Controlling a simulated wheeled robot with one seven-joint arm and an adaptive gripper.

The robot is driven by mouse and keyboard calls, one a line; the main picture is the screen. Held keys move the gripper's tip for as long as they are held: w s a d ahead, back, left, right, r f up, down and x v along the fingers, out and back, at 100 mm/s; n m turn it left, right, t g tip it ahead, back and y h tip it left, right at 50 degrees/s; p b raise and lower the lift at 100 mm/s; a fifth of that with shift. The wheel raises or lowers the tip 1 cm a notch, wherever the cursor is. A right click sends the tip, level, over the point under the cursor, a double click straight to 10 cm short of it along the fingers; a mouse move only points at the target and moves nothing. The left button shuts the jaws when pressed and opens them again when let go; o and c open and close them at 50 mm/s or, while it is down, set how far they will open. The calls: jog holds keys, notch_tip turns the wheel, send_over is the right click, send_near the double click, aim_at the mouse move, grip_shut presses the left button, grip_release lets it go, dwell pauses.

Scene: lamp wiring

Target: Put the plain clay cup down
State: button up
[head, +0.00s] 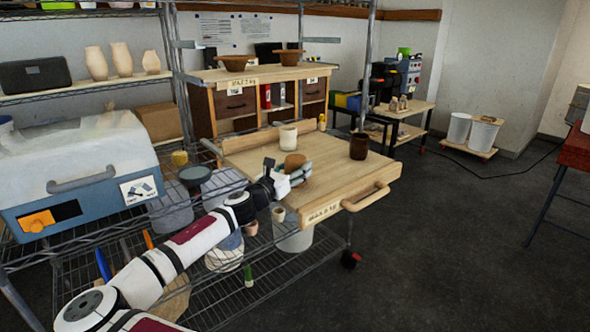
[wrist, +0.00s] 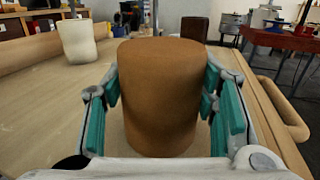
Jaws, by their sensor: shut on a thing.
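The plain clay cup (wrist: 160,97) is orange-brown and upright, large in the middle of the wrist view. It also shows in the head view (head: 293,159), partly behind my gripper. My gripper (head: 297,174) is shut on it, with one teal-padded finger on each side. The cup is over the light wooden tray board (head: 338,184). I cannot tell whether its base touches the wood.
A cream cup (head: 288,138) stands behind the clay cup on the board, and a dark brown jar (head: 359,147) stands to its right. The board has a front handle (head: 366,197). Bare wood lies between the clay cup and the handle.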

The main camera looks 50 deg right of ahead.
jog(key=o, duration=1.4)
jog(key=a, duration=1.2)
jog(key=shift+s+f+p, duration=0.25)
jog(key=shift+s+p, duration=0.05)
jog(key=shift+s, duration=0.05)
jog(key=shift+a, duration=0.1)
